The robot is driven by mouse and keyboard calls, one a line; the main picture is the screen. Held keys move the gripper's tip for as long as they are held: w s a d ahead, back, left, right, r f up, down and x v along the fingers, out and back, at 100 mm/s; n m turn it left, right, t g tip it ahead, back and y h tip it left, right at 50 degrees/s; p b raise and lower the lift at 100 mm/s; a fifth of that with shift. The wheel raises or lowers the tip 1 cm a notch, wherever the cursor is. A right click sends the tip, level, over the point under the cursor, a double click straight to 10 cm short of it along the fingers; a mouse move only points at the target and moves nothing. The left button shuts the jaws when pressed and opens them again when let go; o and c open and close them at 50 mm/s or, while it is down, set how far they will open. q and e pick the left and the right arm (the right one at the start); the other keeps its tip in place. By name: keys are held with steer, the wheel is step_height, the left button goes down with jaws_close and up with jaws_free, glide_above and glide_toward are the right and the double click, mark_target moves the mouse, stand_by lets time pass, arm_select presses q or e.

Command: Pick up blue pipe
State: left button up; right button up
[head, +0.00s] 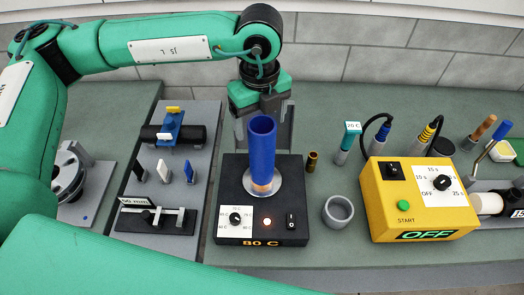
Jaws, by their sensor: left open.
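The blue pipe (262,148) stands upright on the round plate (287,186) of a black heater box (233,180), which reads 80 C. The pipe's lower end looks orange. My left gripper (268,122) points down at the pipe from above and behind. Its grey fingers are apart, one showing on each side of the pipe's upper part. The pipe hides part of the fingers, so I cannot tell whether they touch it. My right gripper is not in view.
A grey ring cup (338,212) and a small dark brass cylinder (312,161) stand right of the heater. A yellow timer box (385,215) reads OFF. Left of the heater is a grey board (207,120) with a clamp and gauge.

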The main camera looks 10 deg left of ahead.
mark_target(262, 133)
arm_select(q)
steer(key=f+p, duration=0.1)
steer(key=f, duration=0.1)
steer(key=f+p, duration=0.1)
steer(key=shift+s+d+f, duration=0.15)
steer(key=shift+d+f, duration=0.05)
steer(key=shift+f, duration=0.45)
steer(key=c, duration=1.7)
steer(key=shift+c, duration=0.2)
steer(key=shift+r, duration=0.1)
